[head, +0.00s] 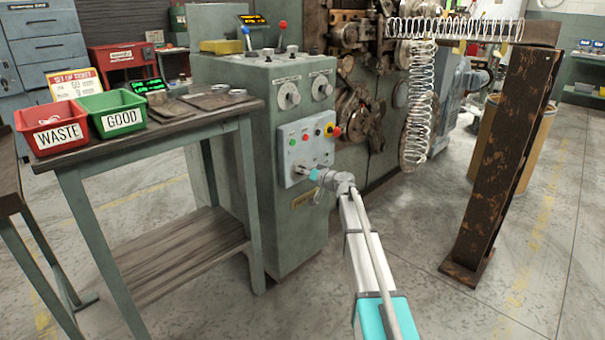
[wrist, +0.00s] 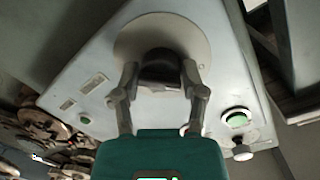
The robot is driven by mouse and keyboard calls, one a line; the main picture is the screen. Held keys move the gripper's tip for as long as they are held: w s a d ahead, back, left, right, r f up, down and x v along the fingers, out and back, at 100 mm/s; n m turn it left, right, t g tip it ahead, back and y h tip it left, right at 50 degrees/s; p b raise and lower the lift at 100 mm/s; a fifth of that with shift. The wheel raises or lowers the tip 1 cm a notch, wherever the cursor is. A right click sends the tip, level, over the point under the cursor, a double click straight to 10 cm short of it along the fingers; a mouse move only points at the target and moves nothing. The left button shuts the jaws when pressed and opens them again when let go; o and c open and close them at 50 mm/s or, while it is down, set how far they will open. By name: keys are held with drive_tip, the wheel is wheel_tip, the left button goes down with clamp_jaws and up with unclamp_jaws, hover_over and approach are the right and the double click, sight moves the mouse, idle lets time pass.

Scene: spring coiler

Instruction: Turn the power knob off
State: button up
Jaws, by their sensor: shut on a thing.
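The power knob (wrist: 160,68) is dark and sits on a round pale plate (wrist: 125,45) on the light grey control panel in the wrist view. My gripper (wrist: 159,76) has one finger on each side of the knob and is shut on it. In the head view, my gripper (head: 314,174) is at the lower part of the control panel (head: 296,148) on the front of the green cabinet. The knob is too small and too covered there to make out. Its pointer and markings are not readable in either view.
Red and yellow buttons (head: 329,129) are higher on the panel. A green button (wrist: 237,119) is near my gripper in the wrist view. A workbench (head: 160,140) with waste and good bins stands left. A rusty post (head: 497,160) stands right. Open floor lies between.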

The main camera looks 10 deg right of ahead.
idle(0.4)
drive_tip(key=o, duration=1.1)
drive_tip(key=shift+o, duration=0.2)
drive_tip(key=s+a+f+n+g+h+p, duration=0.1)
drive_tip(key=s+a+f+g, duration=0.15)
drive_tip(key=s, duration=0.45)
drive_tip(key=s+a+f+g+h+p, duration=0.1)
drive_tip(key=s+f+g+p, duration=0.15)
drive_tip(key=s, duration=0.55)
drive_tip(key=s+a+f+n+g+h+p, duration=0.1)
drive_tip(key=s+a+f+g, duration=0.15)
drive_tip(key=s, duration=0.45)
drive_tip(key=s+d+m+g+h+p, duration=0.1)
drive_tip(key=s+d+g+h+p, duration=0.15)
drive_tip(key=s, duration=0.95)
drive_tip(key=s+d+m+g+h+p, duration=0.1)
drive_tip(key=s+d+g+h, duration=0.25)
drive_tip(key=s, duration=0.75)
wheel_tip(320, 180, up, 36)
drive_tip(key=p, duration=3.7)
drive_tip(key=shift+a+r+h, duration=0.2)
drive_tip(key=shift+a+h, duration=0.15)
drive_tip(key=shift+h, duration=0.05)
